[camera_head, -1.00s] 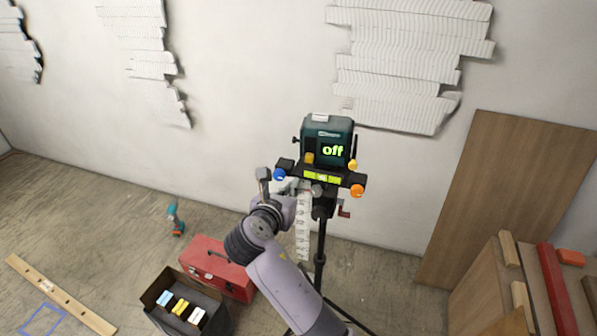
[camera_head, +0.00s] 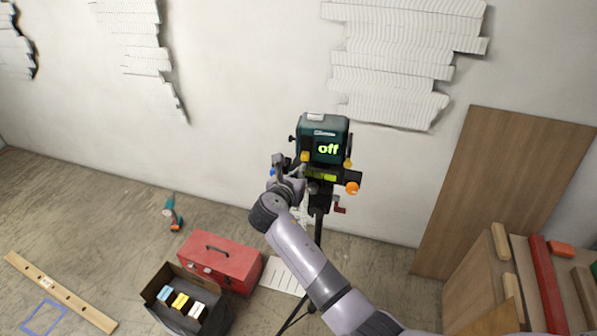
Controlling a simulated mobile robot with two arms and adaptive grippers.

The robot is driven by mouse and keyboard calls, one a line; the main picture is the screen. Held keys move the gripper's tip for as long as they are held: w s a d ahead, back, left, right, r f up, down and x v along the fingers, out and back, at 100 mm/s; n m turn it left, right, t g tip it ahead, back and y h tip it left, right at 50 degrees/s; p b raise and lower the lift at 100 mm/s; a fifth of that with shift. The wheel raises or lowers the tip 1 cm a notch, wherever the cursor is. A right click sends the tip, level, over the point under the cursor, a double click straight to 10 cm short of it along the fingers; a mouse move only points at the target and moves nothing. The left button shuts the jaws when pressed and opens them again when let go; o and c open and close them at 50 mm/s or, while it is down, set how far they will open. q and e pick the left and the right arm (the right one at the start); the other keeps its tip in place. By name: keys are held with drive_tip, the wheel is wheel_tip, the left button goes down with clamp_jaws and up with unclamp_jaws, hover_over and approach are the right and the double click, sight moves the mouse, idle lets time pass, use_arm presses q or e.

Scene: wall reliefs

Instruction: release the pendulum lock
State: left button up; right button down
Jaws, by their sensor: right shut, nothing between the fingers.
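The laser level (camera_head: 323,133) is a dark teal box on a tripod (camera_head: 318,228), in front of the wall. Its display reads "off" in green. A small yellow knob (camera_head: 305,156) sits low on its left front; another yellow-orange knob (camera_head: 347,163) is at its lower right. Which part is the pendulum lock, I cannot tell. An orange knob (camera_head: 352,188) is on the right end of the mount. My right gripper (camera_head: 291,169) is shut and empty at the left of the mount, close to the yellow knob; contact is unclear. It mostly hides the blue knob. My left gripper is out of view.
A red toolbox (camera_head: 220,262) and an open dark box (camera_head: 150,296) with small coloured blocks stand on the floor at left. A teal drill (camera_head: 173,213) lies behind them. A wooden panel (camera_head: 500,190) leans on the wall at right. White reliefs (camera_head: 400,65) cover the wall above.

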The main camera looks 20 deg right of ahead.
sight(301, 157)
drive_tip(key=shift+d, duration=0.1)
wheel_tip(301, 157, up, 4)
drive_tip(key=shift+r+p, duration=0.25)
drive_tip(key=shift+p, duration=0.7)
drive_tip(key=shift+f, duration=0.1)
